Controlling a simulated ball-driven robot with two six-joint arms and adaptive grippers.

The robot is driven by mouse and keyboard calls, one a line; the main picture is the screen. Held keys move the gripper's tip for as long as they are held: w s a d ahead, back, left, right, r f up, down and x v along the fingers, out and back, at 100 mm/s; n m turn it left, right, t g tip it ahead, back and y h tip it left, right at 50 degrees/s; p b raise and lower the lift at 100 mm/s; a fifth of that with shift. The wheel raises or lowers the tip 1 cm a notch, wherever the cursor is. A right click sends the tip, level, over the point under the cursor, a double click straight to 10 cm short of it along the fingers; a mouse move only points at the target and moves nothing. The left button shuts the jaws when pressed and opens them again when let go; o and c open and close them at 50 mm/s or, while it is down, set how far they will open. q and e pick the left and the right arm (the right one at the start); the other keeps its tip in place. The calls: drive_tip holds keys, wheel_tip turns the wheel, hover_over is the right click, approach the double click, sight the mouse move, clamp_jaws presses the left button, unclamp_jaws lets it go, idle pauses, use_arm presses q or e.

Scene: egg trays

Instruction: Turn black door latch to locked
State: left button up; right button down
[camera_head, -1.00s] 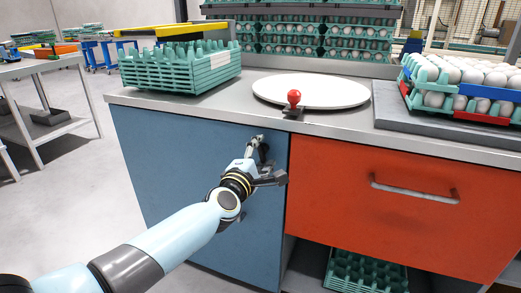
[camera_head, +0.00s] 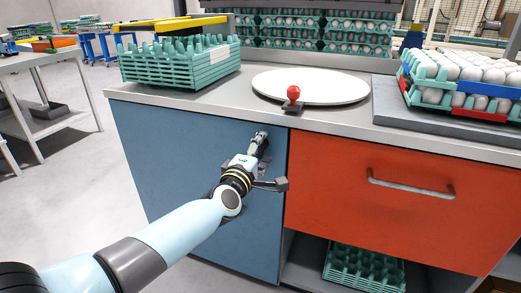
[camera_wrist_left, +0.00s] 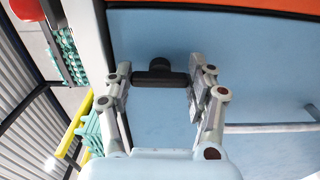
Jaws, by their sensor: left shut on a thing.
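The black latch (camera_wrist_left: 160,74) is on the blue door (camera_head: 195,170) of the cabinet. In the left wrist view it is a dark bar across the picture with a short stem above it. My left gripper (camera_head: 259,143) is at the upper right part of the door. In the left wrist view its two fingers (camera_wrist_left: 161,80) stand on either side of the bar, and the gripper is shut on the latch. In the head view the gripper mostly hides the latch. My right gripper is not in view.
A red drawer with a metal handle (camera_head: 411,188) is right of the door. On the grey countertop stand stacked green trays (camera_head: 180,66), a white disc (camera_head: 330,88), a red knob (camera_head: 293,92) and a tray of eggs (camera_head: 470,95).

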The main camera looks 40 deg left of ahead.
use_arm(q)
drive_tip(key=o, duration=1.2)
drive_tip(key=v, duration=1.2)
drive_tip(key=shift+f, duration=0.1)
drive_tip(key=s+d+f+m+g+h, duration=0.1)
drive_tip(key=s+f+m+g, duration=0.2)
drive_tip(key=s+f, duration=0.5)
drive_tip(key=s+f+m+g+h, duration=0.1)
drive_tip(key=s+f+m+g, duration=0.15)
drive_tip(key=f, duration=0.85)
drive_tip(key=s+d+f+m+g+h, duration=0.15)
drive_tip(key=s+f+m, duration=0.35)
drive_tip(key=f, duration=0.5)
drive_tip(key=s+f+m+g, duration=0.3)
drive_tip(key=s+f, duration=0.1)
drive_tip(key=s, duration=0.6)
drive_tip(key=s+f+m+g, duration=0.3)
drive_tip(key=s+f+m, duration=0.1)
drive_tip(key=s, duration=0.6)
drive_tip(key=s+f+m+g, duration=0.3)
drive_tip(key=s+f+g, duration=0.1)
drive_tip(key=s, duration=0.7)
drive_tip(key=shift+s+a+f+m, duration=0.15)
drive_tip(key=shift+a+f+m, duration=0.15)
drive_tip(key=shift+f, duration=0.45)
